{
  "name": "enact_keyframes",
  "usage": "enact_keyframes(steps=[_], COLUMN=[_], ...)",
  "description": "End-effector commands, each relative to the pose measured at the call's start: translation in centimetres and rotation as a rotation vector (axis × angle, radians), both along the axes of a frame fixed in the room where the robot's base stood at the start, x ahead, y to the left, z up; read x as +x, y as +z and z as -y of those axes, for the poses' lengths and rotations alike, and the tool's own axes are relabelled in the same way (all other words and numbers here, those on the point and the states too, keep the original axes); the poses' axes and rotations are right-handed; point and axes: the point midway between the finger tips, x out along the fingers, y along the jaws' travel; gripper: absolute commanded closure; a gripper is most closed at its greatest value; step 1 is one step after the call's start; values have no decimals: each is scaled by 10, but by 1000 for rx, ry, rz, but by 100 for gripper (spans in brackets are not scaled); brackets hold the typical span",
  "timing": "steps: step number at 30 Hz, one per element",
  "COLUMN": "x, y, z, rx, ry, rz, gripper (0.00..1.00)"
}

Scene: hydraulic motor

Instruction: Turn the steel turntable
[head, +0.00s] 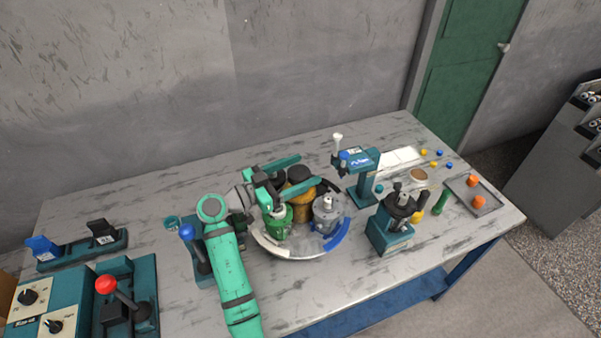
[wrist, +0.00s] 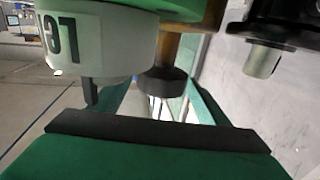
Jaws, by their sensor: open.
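The steel turntable (head: 283,252) is a round plate on the table with white, blue and dark sections along its rim. It carries a green part (head: 279,224), a brass and black part (head: 299,187) and a grey part on a blue base (head: 327,213). My gripper (head: 284,174) is open above the turntable, over its left and back side, close to the green part. In the wrist view a white-banded part with black lettering (wrist: 100,42) is close to the fingers; whether they touch it I cannot tell.
A blue-knobbed lever (head: 187,232) stands left of the turntable, partly behind my arm. A red-knobbed lever (head: 106,285) and a dial box (head: 40,305) are at the front left. A teal press (head: 360,170) and a teal fixture (head: 391,232) stand to the right. A tray (head: 487,201) holds orange pieces.

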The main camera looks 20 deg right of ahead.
Motion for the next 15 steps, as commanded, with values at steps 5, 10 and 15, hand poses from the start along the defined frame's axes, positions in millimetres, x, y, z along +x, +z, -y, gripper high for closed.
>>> enact_keyframes(steps=[5, 10, 15], x=[0, -16, -38], y=[21, 48, 77], z=[1, -4, -12], rx=[0, 0, 0], ry=[-2, -2, -1], rz=[6, 5, 6], gripper=[30, 30, 30])
